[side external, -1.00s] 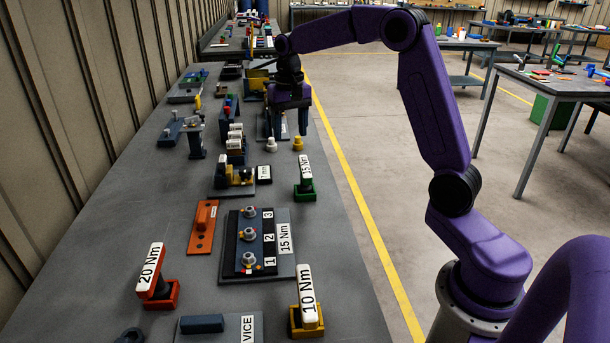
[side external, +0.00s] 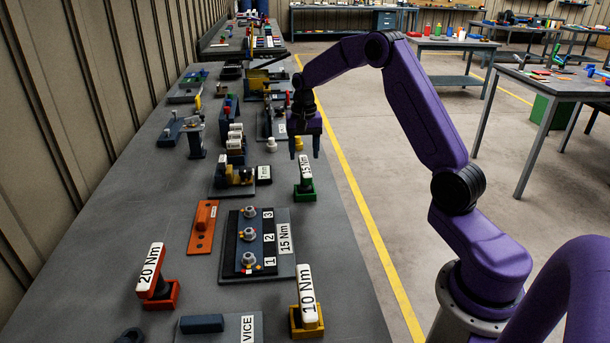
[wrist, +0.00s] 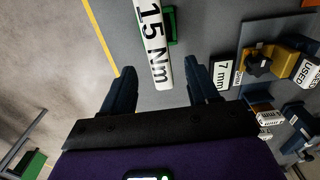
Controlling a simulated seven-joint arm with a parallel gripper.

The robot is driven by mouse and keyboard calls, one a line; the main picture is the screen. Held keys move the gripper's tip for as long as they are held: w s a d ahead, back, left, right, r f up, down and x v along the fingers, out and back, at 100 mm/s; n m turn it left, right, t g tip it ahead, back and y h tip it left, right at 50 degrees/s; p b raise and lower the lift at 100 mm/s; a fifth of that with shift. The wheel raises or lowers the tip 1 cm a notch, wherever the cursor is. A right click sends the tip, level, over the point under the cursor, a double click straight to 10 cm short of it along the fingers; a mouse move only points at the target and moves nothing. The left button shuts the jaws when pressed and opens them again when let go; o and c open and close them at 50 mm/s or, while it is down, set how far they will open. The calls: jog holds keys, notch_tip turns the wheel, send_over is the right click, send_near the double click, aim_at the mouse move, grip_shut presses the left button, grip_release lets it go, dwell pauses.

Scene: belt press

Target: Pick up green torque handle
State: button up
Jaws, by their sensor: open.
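The green torque handle (side external: 305,188) stands upright on the bench near its right edge, with a white label reading 15 Nm and a green base. My gripper (side external: 305,157) is above and just behind it in the side view, fingers pointing down. In the wrist view, the handle's white 15 Nm label (wrist: 154,45) reaches down between my open fingers (wrist: 162,92), and part of the green base (wrist: 172,25) shows beside it. The fingers are apart and do not appear to hold the handle.
A red 20 Nm handle (side external: 152,268) and a yellow 10 Nm handle (side external: 306,290) stand at the front. A plate with numbered bolts (side external: 286,262) lies in front of the green handle. A 7 mm block (side external: 264,173) and a yellow-blue fixture (side external: 221,181) are to its left.

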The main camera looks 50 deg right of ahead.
aim_at(304, 162)
jog(key=shift+f, duration=3.65)
grip_shut()
